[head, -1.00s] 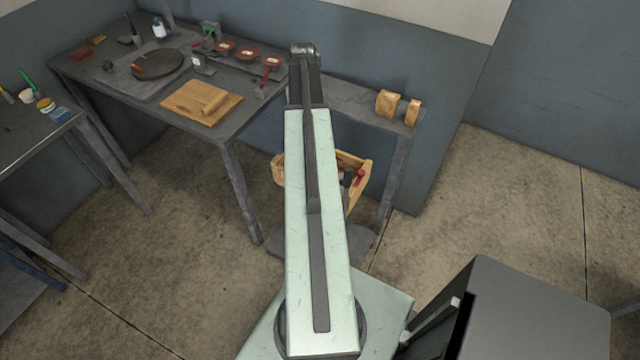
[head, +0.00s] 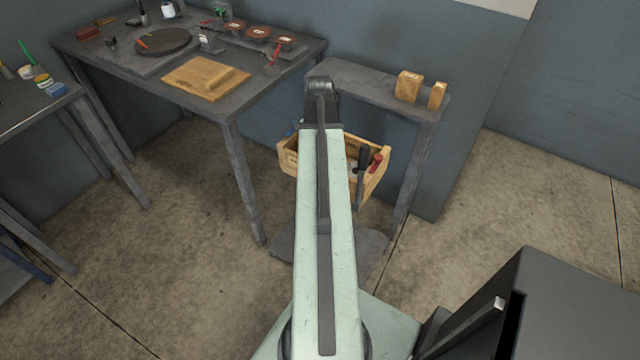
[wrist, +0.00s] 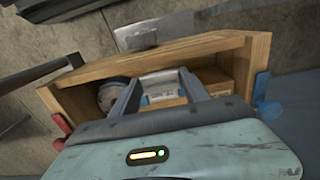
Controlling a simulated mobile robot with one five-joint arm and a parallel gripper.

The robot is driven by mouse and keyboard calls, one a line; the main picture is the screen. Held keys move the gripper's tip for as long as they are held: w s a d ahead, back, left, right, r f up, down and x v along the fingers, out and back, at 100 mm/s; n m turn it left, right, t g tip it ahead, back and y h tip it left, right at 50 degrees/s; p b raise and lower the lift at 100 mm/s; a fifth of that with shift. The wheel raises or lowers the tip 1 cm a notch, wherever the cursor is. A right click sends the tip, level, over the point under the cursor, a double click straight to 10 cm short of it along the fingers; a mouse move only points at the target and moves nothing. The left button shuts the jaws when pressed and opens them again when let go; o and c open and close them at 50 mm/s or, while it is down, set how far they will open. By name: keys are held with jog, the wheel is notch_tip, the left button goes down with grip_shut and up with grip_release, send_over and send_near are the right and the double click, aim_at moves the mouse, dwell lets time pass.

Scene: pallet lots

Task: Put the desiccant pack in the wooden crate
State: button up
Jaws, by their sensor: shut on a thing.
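The wooden crate (head: 379,182) sits on a low shelf under the small grey side table, partly hidden by my arm. In the wrist view the crate (wrist: 190,49) fills the middle, its open top facing the camera. My gripper (wrist: 157,88) is shut on a small pale pack with blue marks, which looks like the desiccant pack (wrist: 156,83). The pack is over or inside the crate's opening; its exact height is unclear. In the head view my arm hides gripper and pack.
Tools with dark and red handles (head: 374,162) stick out of the crate. Two wooden blocks (head: 408,86) stand on the side table (head: 355,79) above. A larger workbench (head: 285,75) is at left. A dark box (head: 570,310) is at front right.

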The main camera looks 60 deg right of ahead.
notch_tip(320, 180, down, 8)
jog(key=b, duration=0.6)
jog(key=shift+f, duration=0.15)
jog(key=shift+r, duration=0.2)
jog(key=shift+f, duration=0.15)
jog(key=o, duration=1.4)
jog(key=shift+o, duration=0.2)
notch_tip(320, 180, up, 12)
jog(key=p, duration=1.2)
jog(key=shift+r, duration=0.25)
jog(key=shift+f, duration=0.1)
